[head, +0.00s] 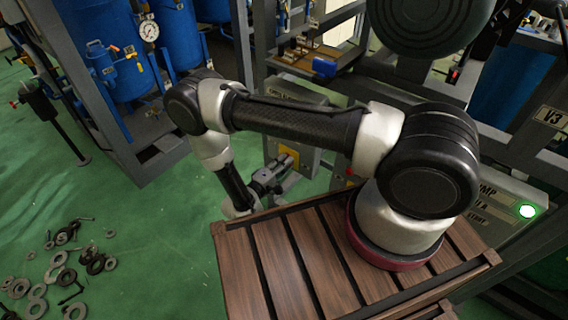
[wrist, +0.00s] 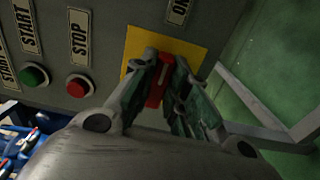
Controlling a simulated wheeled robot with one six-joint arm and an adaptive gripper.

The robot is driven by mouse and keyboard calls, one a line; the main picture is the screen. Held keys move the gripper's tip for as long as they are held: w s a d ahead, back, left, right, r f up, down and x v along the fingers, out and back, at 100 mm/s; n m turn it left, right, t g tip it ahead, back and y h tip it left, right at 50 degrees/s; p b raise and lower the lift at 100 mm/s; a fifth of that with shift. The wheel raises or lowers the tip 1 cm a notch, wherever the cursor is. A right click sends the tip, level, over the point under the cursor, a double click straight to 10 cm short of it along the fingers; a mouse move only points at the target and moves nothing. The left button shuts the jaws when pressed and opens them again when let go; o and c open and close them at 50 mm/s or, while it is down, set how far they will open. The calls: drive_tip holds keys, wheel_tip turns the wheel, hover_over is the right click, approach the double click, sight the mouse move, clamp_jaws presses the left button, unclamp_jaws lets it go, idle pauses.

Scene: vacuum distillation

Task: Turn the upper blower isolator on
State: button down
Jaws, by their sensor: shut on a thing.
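The isolator has a red handle (wrist: 157,85) on a yellow plate (wrist: 197,48), fixed to a grey panel. My gripper (wrist: 163,78) is shut on the red handle, with one finger on each side of it. The fingers hide part of the handle and plate. An "ON" label (wrist: 178,10) is partly cut off at the top edge. In the head view, the yellow plate (head: 289,158) shows on a grey box beyond the wooden platform, with my gripper (head: 272,178) at it. The handle cannot be made out there.
On the same panel are a green button (wrist: 35,77) and a red button (wrist: 78,86), under START and STOP labels. A wooden slatted platform (head: 275,262) lies under my arm's base. Loose metal rings (head: 58,260) lie on the green floor at left. Blue tanks (head: 110,45) stand behind.

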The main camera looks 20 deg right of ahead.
drive_tip(key=shift+f, duration=0.1)
idle(0.3)
drive_tip(key=c, duration=1.4)
unclamp_jaws()
drive_tip(key=shift+a, duration=0.15)
drive_tip(key=v, duration=1.1)
drive_tip(key=shift+s+a, duration=0.25)
drive_tip(key=shift+s, duration=0.05)
